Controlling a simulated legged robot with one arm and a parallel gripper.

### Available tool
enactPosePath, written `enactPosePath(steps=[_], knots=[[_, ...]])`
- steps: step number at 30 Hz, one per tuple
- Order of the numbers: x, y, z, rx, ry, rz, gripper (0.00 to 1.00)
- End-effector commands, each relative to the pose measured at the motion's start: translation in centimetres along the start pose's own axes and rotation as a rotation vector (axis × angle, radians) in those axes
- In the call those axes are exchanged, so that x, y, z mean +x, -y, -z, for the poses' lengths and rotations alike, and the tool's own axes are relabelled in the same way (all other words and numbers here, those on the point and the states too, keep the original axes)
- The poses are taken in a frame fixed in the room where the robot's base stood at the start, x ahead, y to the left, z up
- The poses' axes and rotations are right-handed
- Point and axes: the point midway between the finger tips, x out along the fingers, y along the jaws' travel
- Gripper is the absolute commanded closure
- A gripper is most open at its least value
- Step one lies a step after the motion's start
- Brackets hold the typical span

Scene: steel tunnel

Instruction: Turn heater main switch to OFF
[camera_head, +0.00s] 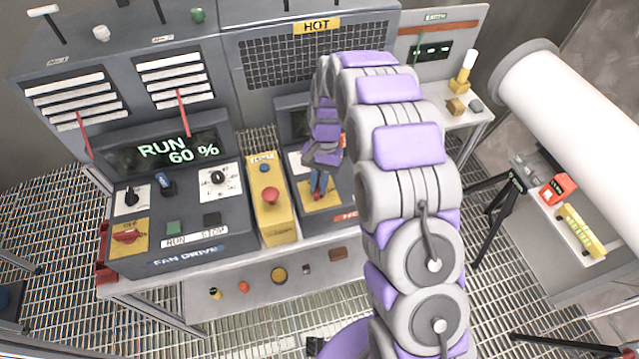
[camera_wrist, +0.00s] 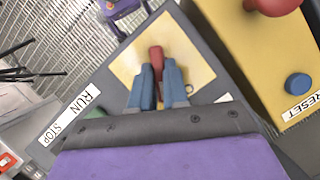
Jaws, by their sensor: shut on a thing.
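The heater main switch is a red knob (camera_wrist: 156,54) on a yellow plate (camera_wrist: 190,45) in the wrist view. In the head view, its yellow plate (camera_head: 322,200) lies on the heater panel, right of the yellow box, and the knob is mostly hidden by the fingers. My gripper (camera_head: 319,184) reaches down onto this plate. In the wrist view, my gripper (camera_wrist: 159,68) has its blue fingers on both sides of the red knob and is shut on it. I cannot read the plate's markings.
A yellow box with a red mushroom button (camera_head: 270,196) stands just left of the heater panel. The fan drive panel (camera_head: 185,215), reading RUN 60 %, has another red switch (camera_head: 127,236). A white pipe (camera_head: 570,125) stands right of my arm.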

Motion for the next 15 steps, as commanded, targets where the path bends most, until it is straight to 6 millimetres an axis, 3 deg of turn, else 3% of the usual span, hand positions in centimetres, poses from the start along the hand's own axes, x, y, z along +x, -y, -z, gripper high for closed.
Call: enactPosePath(steps=[15], knots=[[0.36,0.20,-0.04,-0.384,0.004,-0.162,1.00]])
